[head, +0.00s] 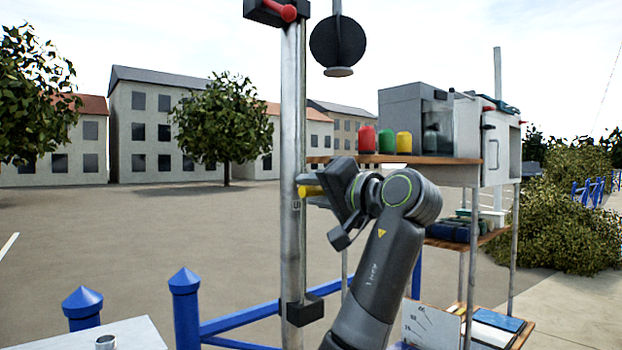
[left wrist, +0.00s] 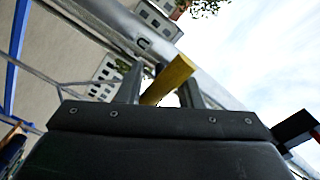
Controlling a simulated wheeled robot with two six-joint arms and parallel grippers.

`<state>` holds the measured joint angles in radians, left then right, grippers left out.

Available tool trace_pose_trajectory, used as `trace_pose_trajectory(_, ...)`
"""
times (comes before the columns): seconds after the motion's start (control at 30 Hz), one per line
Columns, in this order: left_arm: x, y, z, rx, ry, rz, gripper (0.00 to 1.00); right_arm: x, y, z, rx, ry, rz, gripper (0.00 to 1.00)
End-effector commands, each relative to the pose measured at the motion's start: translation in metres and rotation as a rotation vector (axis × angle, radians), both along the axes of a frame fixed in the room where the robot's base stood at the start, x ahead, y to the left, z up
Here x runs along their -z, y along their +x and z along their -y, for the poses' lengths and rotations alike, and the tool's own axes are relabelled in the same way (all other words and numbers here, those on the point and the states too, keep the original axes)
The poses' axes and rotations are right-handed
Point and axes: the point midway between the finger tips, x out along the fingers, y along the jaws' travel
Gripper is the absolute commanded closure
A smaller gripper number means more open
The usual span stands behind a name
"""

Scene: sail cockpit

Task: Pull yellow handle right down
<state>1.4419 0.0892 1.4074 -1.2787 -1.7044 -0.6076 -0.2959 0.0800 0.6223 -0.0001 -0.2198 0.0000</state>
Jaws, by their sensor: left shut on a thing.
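The yellow handle (head: 312,191) sticks out from the upright metal pole (head: 292,120), a little below the middle of the head view. My left gripper (head: 322,190) is at the pole and shut on the yellow handle. In the left wrist view the yellow handle (left wrist: 172,78) lies between the two fingers of my left gripper (left wrist: 158,85), and its end shows beyond them. The pole also shows behind it in the left wrist view (left wrist: 205,85). My right gripper is in neither view.
A black block with a red handle (head: 288,12) sits at the pole's top, and another dark block (head: 305,310) is low on it. A shelf (head: 445,160) with red, green and yellow jars stands right of the pole. A blue fence (head: 240,313) runs behind.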

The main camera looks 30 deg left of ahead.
Motion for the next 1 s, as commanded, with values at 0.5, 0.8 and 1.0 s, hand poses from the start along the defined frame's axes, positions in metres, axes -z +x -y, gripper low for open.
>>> trace_pose_trajectory(0.5, 0.036, 0.0, 0.0, -0.002, -0.005, 0.006, 1.0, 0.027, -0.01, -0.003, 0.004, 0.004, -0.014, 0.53)
trace_pose_trajectory(0.8, 0.039, 0.001, 0.0, -0.001, -0.009, 0.002, 0.62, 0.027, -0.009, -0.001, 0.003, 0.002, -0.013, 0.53)
trace_pose_trajectory(1.0, 0.038, 0.001, 0.0, -0.002, -0.006, 0.001, 0.49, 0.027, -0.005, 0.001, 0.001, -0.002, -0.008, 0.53)
